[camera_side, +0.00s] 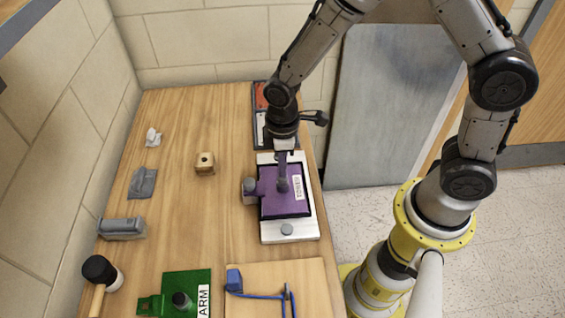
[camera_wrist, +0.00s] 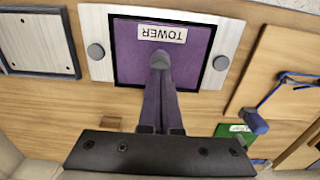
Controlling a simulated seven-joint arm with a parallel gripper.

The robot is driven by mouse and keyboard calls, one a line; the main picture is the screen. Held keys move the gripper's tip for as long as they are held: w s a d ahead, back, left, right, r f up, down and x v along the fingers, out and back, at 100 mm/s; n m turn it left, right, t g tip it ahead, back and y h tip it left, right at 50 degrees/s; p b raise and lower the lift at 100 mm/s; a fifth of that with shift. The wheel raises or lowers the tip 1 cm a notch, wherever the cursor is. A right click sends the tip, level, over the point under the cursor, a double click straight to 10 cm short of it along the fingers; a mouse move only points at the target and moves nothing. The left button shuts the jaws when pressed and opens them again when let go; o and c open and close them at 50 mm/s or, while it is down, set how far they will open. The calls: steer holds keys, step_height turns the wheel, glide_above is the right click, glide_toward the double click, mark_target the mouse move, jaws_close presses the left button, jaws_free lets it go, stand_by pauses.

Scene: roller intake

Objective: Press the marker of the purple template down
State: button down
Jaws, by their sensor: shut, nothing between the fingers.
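The purple template (camera_side: 270,205), labelled TOWER, lies inside the black-edged opening of a pale plate (camera_side: 290,236). It also shows in the wrist view (camera_wrist: 205,50), with its label upside down. A purple-grey tab (camera_side: 250,187) sticks out at its left edge in the side view. My gripper (camera_side: 283,186) is shut, empty and pointing down over the middle of the template. In the wrist view its fingertips (camera_wrist: 160,62) end at a rounded grey shape beside the label. I cannot tell that shape, possibly the marker, from the fingertips, nor whether they touch it.
A green template (camera_side: 195,284) labelled ARM has an upright dark knob (camera_side: 180,300). A board (camera_side: 265,275) holds a blue block and cable. A wooden block (camera_side: 205,163), grey parts and a black-headed mallet (camera_side: 100,270) lie left. A red-and-white panel (camera_side: 262,97) is behind.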

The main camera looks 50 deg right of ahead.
steer(key=shift+f, duration=0.25)
steer(key=shift+f, duration=0.9)
steer(key=shift+r, duration=3.45)
steer(key=shift+w+d+r, duration=0.15)
steer(key=shift+d+r, duration=0.1)
steer(key=shift+r, duration=0.1)
steer(key=s+d+r+m+t, duration=0.2)
steer(key=d+r, duration=0.1)
steer(key=r, duration=0.5)
steer(key=s+d+r+m+t, duration=0.1)
steer(key=s+d+r+t, duration=0.2)
steer(key=r, duration=0.5)
steer(key=s+d+m, duration=0.2)
steer(key=s+m, duration=0.1)
steer(key=s, duration=0.3)
steer(key=s+d+r+m, duration=0.1)
steer(key=s+m, duration=0.2)
steer(key=s, duration=0.3)
steer(key=shift+d+r+t, duration=0.3)
steer(key=shift+d, duration=0.1)
